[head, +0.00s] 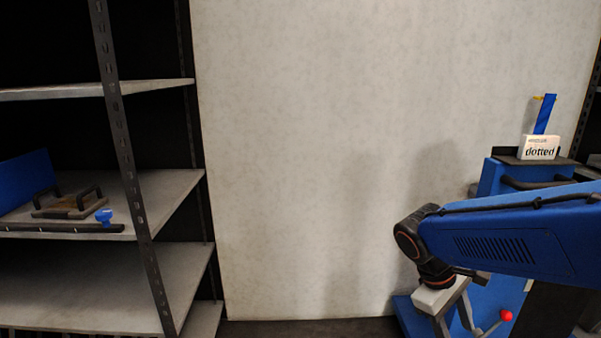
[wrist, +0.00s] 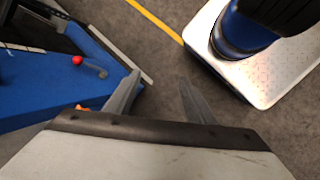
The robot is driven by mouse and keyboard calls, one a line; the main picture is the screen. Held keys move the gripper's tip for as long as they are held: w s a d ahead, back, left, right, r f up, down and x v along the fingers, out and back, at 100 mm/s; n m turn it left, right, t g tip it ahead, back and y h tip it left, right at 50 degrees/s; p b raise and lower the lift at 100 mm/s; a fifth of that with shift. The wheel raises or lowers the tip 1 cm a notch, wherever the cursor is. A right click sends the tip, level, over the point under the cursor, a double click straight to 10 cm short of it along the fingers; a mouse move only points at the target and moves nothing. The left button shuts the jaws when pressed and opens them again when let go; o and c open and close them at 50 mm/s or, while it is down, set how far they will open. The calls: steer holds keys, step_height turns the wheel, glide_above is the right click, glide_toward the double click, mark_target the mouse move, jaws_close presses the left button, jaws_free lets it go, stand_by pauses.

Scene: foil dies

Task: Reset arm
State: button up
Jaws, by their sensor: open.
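My arm reaches in from the right edge of the head view, and my gripper (head: 456,318) points down in front of the blue machine at the lower right. In the wrist view my gripper (wrist: 160,80) has its two fingers spread apart with only grey floor between them. It is open and holds nothing. The blue machine (wrist: 50,85) lies to the left of the fingers in the wrist view, with a red knob (wrist: 77,60) on a lever. The left finger overlaps the machine's edge in the picture; I cannot tell whether they touch.
A white box marked "dotted" (head: 540,147) sits on top of the blue machine (head: 492,178). A yellow floor line (wrist: 155,20) crosses the clear floor.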

steer(key=s+a+r+m+t+y, duration=0.3)
steer(key=s+r+m+t+y, duration=0.1)
steer(key=s+m+t, duration=0.2)
steer(key=shift+s+a+r+y, duration=0.15)
steer(key=shift+s+a+y, duration=0.25)
steer(key=shift+s, duration=0.2)
